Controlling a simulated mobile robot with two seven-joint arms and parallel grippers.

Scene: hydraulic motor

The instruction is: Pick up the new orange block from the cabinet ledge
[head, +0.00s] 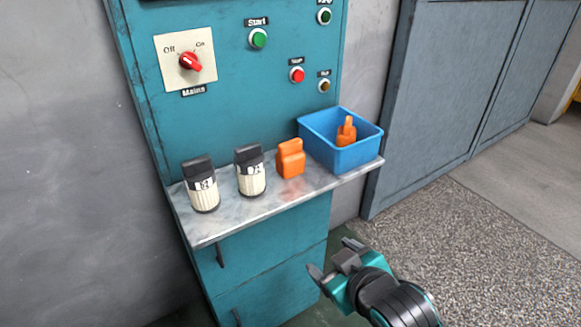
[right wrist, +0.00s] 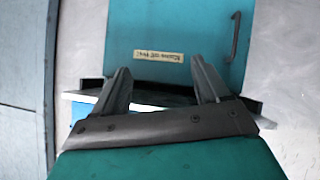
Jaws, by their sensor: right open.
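An orange block (head: 291,159) stands upright on the grey cabinet ledge (head: 238,218), between a black-and-white canister and a blue bin. Another orange piece (head: 346,132) with a narrow upper part is inside the blue bin (head: 352,157). My right gripper (head: 331,262) is open and empty, below and in front of the ledge, apart from the block. In the right wrist view its two fingers (right wrist: 161,72) are spread before the teal cabinet, with part of the ledge (right wrist: 150,101) behind them. The block is not visible there. My left gripper is not in view.
Two black-topped white canisters, a left one (head: 202,185) and a right one (head: 250,171), stand left of the block. The teal cabinet (head: 233,93) rises behind, with a red mains switch (head: 191,62) and buttons. Open floor (head: 440,235) lies to the right.

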